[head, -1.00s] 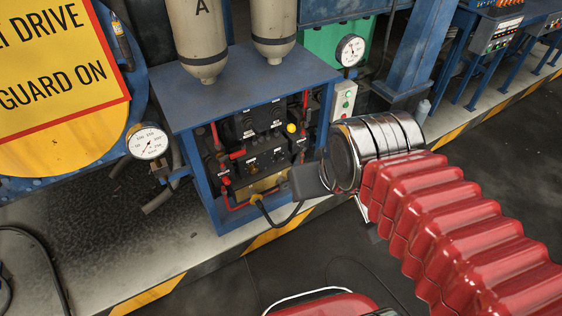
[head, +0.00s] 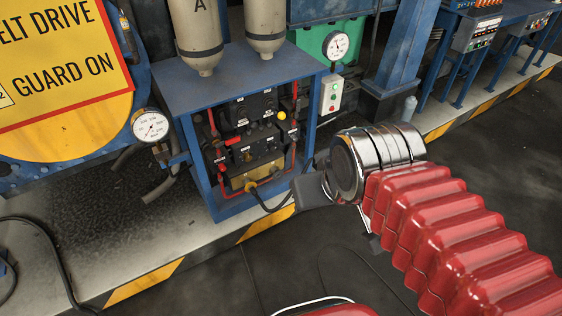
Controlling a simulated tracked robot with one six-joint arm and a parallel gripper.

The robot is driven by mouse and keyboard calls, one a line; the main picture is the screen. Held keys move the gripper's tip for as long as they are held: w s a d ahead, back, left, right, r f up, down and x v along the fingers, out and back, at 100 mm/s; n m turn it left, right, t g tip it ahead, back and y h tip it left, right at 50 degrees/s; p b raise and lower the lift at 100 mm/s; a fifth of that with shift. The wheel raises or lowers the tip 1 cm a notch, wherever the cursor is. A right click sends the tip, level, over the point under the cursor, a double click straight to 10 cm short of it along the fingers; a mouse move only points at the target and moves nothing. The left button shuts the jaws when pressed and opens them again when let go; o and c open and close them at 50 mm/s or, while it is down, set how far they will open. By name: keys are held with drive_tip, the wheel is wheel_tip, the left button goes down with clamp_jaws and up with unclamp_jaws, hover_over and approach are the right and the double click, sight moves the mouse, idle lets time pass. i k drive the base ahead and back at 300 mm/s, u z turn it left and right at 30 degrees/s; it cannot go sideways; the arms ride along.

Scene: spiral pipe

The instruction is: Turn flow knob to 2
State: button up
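The blue-framed control unit (head: 192,148) stands left of centre in the head view. Its open front holds a black control panel (head: 241,112) with small knobs, red pipes and a yellow round knob (head: 282,116). The labels are too small to read, so I cannot tell which is the flow knob. My gripper (head: 312,192) is in front of the unit's lower right corner, apart from the panel, at the end of my red arm. Its dark end is seen from behind, and its fingers cannot be made out.
Two grey tanks (head: 198,38) stand on the unit. A round gauge (head: 151,126) is at its left and another (head: 336,46) at its right, above a button box (head: 331,95). A black cable (head: 268,205) hangs from the unit's front. Dark floor (head: 215,280) lies open in front.

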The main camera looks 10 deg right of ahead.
sight(272, 146)
drive_tip(key=z, duration=0.05)
drive_tip(key=k, duration=0.2)
drive_tip(key=u, duration=0.6)
drive_tip(key=i, duration=1.3)
drive_tip(key=u, duration=0.1)
